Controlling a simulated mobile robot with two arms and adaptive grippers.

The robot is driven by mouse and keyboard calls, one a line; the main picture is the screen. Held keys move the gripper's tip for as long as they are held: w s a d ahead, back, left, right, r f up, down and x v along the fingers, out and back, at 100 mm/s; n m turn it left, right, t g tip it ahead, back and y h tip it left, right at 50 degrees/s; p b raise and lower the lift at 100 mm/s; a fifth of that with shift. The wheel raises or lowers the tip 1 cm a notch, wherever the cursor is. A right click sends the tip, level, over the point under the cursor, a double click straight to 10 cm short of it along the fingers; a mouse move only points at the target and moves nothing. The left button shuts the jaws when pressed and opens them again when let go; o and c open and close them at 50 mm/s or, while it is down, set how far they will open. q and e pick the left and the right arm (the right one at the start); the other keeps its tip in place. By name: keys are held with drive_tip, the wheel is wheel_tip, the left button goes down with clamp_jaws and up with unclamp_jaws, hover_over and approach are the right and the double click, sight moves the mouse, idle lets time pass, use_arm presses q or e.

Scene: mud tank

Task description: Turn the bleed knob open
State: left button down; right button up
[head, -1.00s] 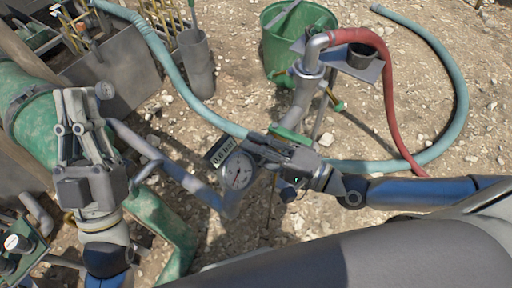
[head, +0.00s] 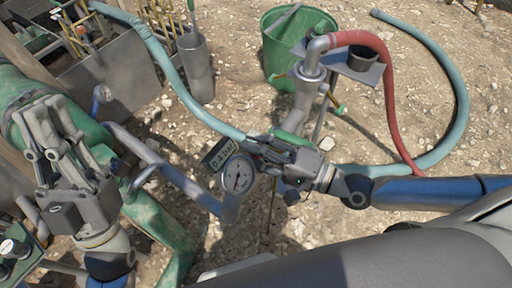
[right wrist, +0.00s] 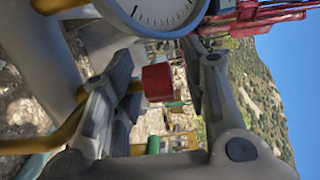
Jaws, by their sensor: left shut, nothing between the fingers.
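A small red block-shaped knob (right wrist: 157,82), seemingly the bleed knob, sits just below the round gauge in the right wrist view. It lies between the spread fingers of my right gripper (right wrist: 158,95), with a visible gap on the right; contact on the left is unclear. In the head view my right gripper (head: 258,148) is beside the white dial gauge (head: 238,175) and hides the knob. A display (head: 220,154) above the gauge seems to read 0.4 bar. My left gripper (head: 48,125) is shut and empty, above the green pipe at the left.
A grey bent pipe (head: 165,168) runs to the gauge. A pump pipe (head: 308,85) with a red hose (head: 388,85) stands behind my right gripper. A green bucket (head: 287,40), a teal hose (head: 455,75) and a grey bin (head: 115,75) stand on stony ground.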

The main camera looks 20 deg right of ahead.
idle(0.3)
drive_tip(key=v, duration=1.2)
